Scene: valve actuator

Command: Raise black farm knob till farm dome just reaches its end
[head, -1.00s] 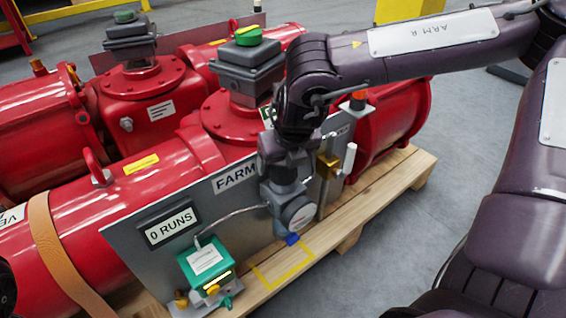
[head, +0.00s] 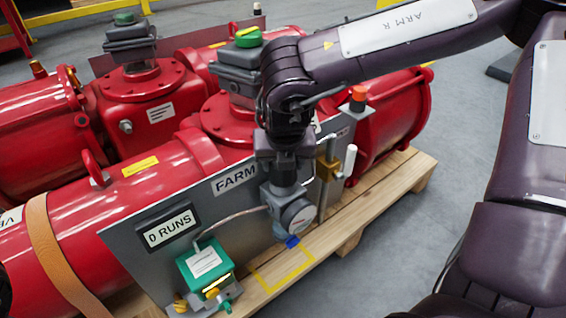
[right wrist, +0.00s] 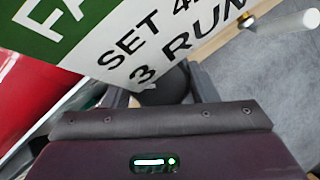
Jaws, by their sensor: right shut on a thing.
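My right gripper (head: 284,172) points down over the grey regulator (head: 283,195) on the front of the FARM panel (head: 222,215). In the right wrist view, its two grey fingers are shut on the dark farm knob (right wrist: 165,92), which shows only in part. In the head view the gripper hides the knob. The farm dome (head: 248,38), green with a yellow mark, sits on the grey box atop the near red actuator. The regulator's round gauge (head: 300,214) faces forward; its reading is too small to tell. My left gripper is not in view.
A "0 RUNS" display (head: 170,228) and a green box (head: 205,262) are left of the regulator. A brass valve (head: 328,168) with a white handle stands close to its right. A green-and-white card (right wrist: 130,40) is near the gripper. A second red actuator (head: 150,90) stands behind.

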